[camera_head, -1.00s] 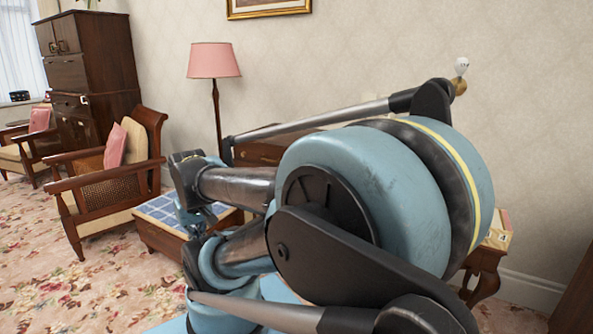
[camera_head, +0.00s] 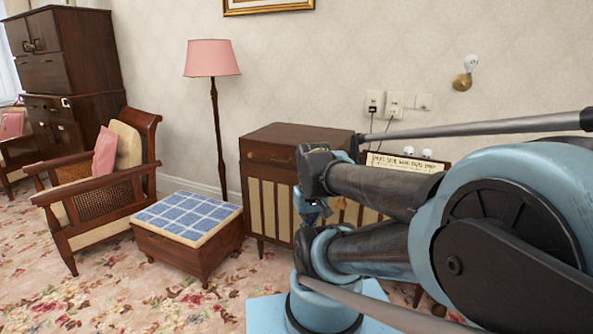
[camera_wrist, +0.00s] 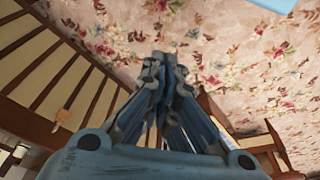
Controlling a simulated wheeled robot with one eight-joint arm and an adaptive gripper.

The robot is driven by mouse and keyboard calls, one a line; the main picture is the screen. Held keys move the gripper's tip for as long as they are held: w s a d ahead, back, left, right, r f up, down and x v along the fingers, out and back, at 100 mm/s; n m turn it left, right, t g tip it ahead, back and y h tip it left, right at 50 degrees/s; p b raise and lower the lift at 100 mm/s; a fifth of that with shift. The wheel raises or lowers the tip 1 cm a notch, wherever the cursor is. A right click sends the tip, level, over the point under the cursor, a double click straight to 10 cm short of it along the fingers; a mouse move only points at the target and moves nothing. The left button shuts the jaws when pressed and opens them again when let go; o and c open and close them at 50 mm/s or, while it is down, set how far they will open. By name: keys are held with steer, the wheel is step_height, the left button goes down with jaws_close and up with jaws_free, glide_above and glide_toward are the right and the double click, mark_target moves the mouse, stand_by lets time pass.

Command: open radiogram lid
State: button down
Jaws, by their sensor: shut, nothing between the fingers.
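The radiogram (camera_head: 270,158) is a dark wooden cabinet with cream striped front panels, standing against the wall in the middle of the head view. Its top lid (camera_head: 300,136) lies flat and looks closed. My arm hides part of its front and right side. The striped front also shows at the left of the wrist view (camera_wrist: 62,68). My gripper (camera_wrist: 165,62) is shut and empty, its fingers together over the carpet and beside the radiogram's front. In the head view, its blue fingers show only partly in front of the radiogram.
A wooden armchair (camera_head: 105,180) is farther left. A pink-shaded floor lamp (camera_head: 211,60) stands behind the table. A dark cabinet (camera_head: 72,55) is at far left. Wall sockets with cables (camera_head: 385,103) are to the right. Carpet at lower left is free.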

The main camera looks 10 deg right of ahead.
steer(key=shift+d, duration=0.25)
steer(key=w+d+r+n+t+h, duration=0.1)
steer(key=w+d+r+n+h, duration=0.15)
steer(key=w+n, duration=0.7)
steer(key=w+d+r+n+t+h, duration=0.1)
steer(key=w+r+n+t+h, duration=0.2)
steer(key=w, duration=1.1)
steer(key=w+a+f+n+t+h, duration=0.1)
steer(key=w+a+f+n, duration=0.15)
steer(key=w+n, duration=0.4)
steer(key=w+a+f+n+t, duration=0.15)
steer(key=w+a+n, duration=0.25)
steer(key=w, duration=0.5)
steer(key=w+a+f+n+t+h, duration=0.1)
steer(key=w+a+f+n, duration=0.2)
steer(key=w+n, duration=0.35)
steer(key=w+d+f+m, duration=0.1)
steer(key=w+d+f, duration=0.45)
steer(key=w, duration=0.35)
steer(key=shift+w+d+r, duration=0.1)
steer(key=shift+r, duration=0.95)
steer(key=shift+d+r, duration=0.1)
steer(key=shift+r, duration=0.95)
